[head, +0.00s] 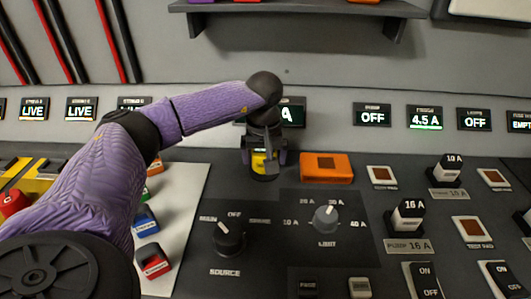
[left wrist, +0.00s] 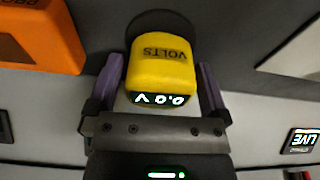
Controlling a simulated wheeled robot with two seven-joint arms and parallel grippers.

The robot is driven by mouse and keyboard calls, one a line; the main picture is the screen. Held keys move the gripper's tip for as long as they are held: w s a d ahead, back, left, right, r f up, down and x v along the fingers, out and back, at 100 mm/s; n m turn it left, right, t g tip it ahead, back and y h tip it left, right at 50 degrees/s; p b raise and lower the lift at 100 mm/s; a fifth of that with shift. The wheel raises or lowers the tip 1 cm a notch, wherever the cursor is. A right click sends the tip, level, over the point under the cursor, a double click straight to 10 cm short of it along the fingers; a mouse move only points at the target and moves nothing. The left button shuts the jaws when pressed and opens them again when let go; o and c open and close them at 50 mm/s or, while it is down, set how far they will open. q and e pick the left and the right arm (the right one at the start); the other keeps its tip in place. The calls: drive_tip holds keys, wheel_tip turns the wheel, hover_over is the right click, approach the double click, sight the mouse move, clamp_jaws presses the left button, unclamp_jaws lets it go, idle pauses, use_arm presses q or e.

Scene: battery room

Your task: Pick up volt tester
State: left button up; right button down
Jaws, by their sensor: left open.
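The volt tester (left wrist: 160,65) is yellow, marked VOLTS, with a small display reading 0.0 V. In the left wrist view it sits between the two purple fingers of my left gripper (left wrist: 158,88), one finger on each side. In the head view my left gripper (head: 263,165) points down at the back of the dark panel, and a yellow bit of the tester (head: 259,163) shows between its fingers. The gripper is open around the tester. Whether either finger touches it is unclear. My right gripper is not in view.
An orange box (head: 326,167) lies just right of the gripper, and it also shows in the left wrist view (left wrist: 38,35). The source knob (head: 228,238) and limit knob (head: 325,218) stand in front. A shelf (head: 295,14) overhangs above. Fuses and switches fill the right side.

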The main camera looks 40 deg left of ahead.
use_arm(q)
drive_tip(key=shift+r, duration=0.1)
drive_tip(key=shift+c, duration=1.4)
drive_tip(key=c, duration=0.9)
drive_tip(key=shift+c, duration=0.3)
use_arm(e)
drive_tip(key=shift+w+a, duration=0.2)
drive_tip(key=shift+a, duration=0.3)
